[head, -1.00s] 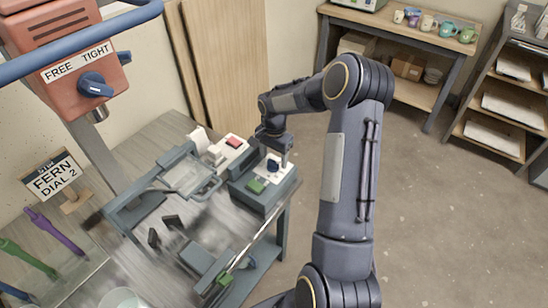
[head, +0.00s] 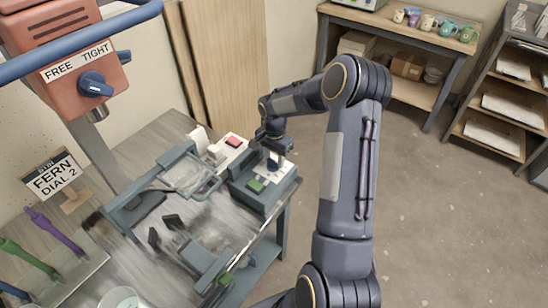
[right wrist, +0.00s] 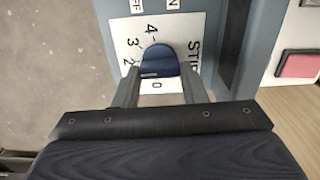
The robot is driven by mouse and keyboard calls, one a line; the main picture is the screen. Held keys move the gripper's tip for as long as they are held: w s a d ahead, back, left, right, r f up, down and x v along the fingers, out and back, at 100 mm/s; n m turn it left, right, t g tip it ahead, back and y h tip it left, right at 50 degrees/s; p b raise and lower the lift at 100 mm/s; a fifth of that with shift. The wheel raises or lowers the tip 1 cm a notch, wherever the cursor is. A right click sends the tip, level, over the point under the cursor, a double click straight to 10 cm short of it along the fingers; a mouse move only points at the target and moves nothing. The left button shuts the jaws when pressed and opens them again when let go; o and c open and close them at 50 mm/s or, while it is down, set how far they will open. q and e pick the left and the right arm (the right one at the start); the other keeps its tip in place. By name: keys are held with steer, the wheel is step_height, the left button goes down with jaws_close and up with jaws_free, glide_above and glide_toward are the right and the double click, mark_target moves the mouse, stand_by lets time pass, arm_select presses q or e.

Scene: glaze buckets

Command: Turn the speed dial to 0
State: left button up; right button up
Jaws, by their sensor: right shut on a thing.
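The speed dial is a dark blue knob (right wrist: 159,61) on a white plate (right wrist: 183,28) printed with numbers and partly covered STIR lettering. In the right wrist view, 4, 3 and 2 show at its upper left and 0 just below it. I cannot tell surely which number it points at. My right gripper (right wrist: 159,84) is shut on the dial, one finger on each side. In the head view my right gripper (head: 272,152) is over the grey control box (head: 258,200), mostly hiding the dial. My left gripper is not in view.
A green button (head: 256,186) sits on the same box, and a red button (head: 233,141) on a white box beside it. An orange machine head (head: 60,50) with a FREE/TIGHT knob (head: 95,84) stands at upper left. A FERN DIAL 2 sign (head: 55,178) stands on the bench.

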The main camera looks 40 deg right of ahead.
steer(key=n+b, duration=0.1)
steer(key=n, duration=0.6)
steer(key=shift+w+a+n+b, duration=0.1)
steer(key=shift+n+b, duration=0.2)
steer(key=shift+b, duration=0.05)
steer(key=n, duration=0.4)
steer(key=shift+a+r+n+b, duration=0.1)
steer(key=shift+n+b, duration=0.2)
steer(key=shift+n, duration=1.8)
steer(key=shift+w, duration=0.1)
steer(key=o, duration=1)
